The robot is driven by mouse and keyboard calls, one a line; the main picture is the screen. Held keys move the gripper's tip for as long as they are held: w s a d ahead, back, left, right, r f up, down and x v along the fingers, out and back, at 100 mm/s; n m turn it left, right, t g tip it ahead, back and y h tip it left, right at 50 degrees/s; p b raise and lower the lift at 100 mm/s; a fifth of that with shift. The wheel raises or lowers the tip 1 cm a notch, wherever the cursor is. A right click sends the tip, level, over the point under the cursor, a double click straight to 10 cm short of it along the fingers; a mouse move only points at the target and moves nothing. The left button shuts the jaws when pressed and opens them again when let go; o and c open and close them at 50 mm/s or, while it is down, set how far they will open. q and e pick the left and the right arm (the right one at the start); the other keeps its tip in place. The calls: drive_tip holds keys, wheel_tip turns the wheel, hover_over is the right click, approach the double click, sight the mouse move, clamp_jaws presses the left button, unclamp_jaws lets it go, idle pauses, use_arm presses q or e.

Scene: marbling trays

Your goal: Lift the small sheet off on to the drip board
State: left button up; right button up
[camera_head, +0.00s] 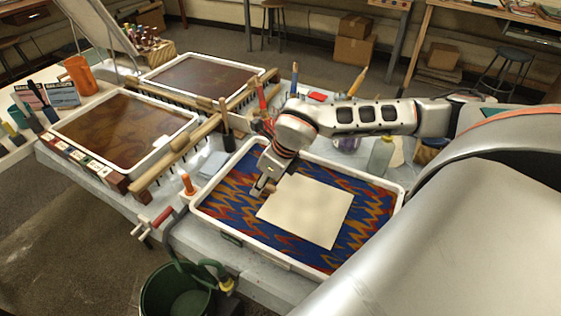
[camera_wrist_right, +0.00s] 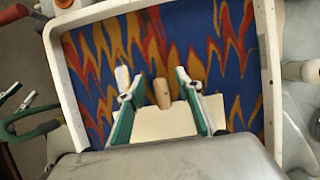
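The small cream sheet (camera_head: 312,210) lies flat on the blue, red and yellow pattern in the front white-rimmed tray (camera_head: 290,262). My right gripper (camera_head: 266,187) is low over the sheet's left corner. In the right wrist view, my right gripper (camera_wrist_right: 155,84) is open, its teal-lined fingers spread either side of a short tan peg (camera_wrist_right: 162,94) at the sheet's edge. The peg appears clear of both fingers. The sheet (camera_wrist_right: 163,124) also shows between the fingers; the rest is hidden by my gripper body. A pale sloping board (camera_head: 100,22) stands at the upper left; I cannot tell whether it is the drip board. My left gripper is not in view.
Two more white-rimmed trays with brown contents, one at left (camera_head: 60,125) and one behind (camera_head: 262,72), sit beyond wooden rails (camera_head: 172,160). An orange pot (camera_head: 79,75) stands at far left. A green bucket (camera_head: 160,300) is on the floor in front. Bottles stand behind the front tray.

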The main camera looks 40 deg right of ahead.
drive_tip(key=c, duration=0.9)
drive_tip(key=shift+r, duration=0.1)
